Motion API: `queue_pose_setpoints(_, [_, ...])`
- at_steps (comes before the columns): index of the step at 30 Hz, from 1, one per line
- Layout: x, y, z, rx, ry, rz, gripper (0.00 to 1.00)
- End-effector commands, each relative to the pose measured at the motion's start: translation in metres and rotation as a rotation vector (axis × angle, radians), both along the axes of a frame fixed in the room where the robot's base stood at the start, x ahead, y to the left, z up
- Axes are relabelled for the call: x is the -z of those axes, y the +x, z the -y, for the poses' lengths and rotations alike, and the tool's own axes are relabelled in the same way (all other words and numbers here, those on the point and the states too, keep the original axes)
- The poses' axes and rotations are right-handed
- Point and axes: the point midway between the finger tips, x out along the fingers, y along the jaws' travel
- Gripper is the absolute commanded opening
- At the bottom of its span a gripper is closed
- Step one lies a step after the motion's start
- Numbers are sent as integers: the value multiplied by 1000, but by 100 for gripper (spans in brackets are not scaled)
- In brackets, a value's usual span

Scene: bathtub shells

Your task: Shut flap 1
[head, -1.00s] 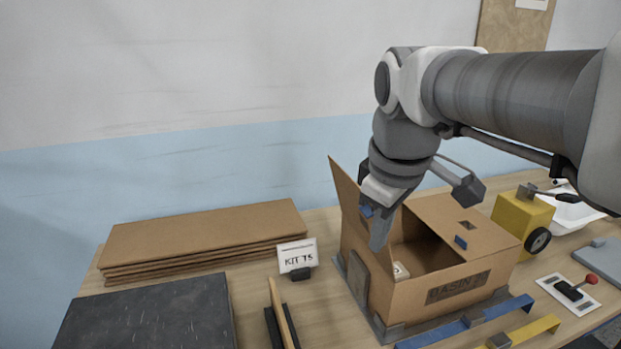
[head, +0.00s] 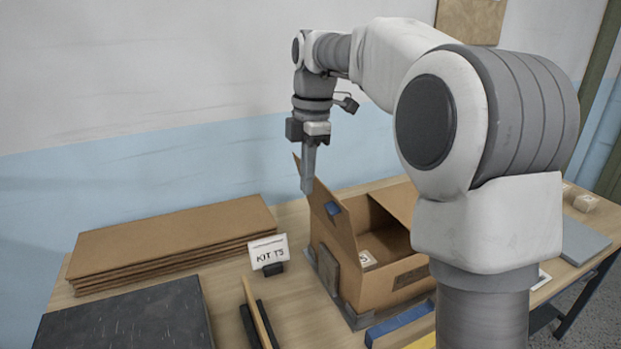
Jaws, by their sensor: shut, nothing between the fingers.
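The right flap (head: 398,200) is partly hidden behind my arm, and so is the right part of the box. I cannot read which flap is number 1. My gripper (head: 307,188) is shut and empty, pointing down by the left flap's upper edge. I cannot tell if it touches the flap.
A grey fixture (head: 327,266) braces the box's left side. A "KIT T5" card (head: 268,252) stands left of it, with stacked cardboard sheets (head: 172,238) and a dark mat (head: 125,325) further left. A blue bar (head: 400,325) lies in front.

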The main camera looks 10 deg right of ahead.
Motion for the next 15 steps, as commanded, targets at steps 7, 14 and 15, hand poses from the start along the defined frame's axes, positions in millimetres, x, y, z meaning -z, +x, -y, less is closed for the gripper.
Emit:
queue_pose_setpoints(7, [56,-3,-4,1,0,-5,0])
queue_pose_setpoints(14, [68,4,14,7,-1,2,0])
queue_pose_setpoints(15, [67,5,19,7,-1,1,0])
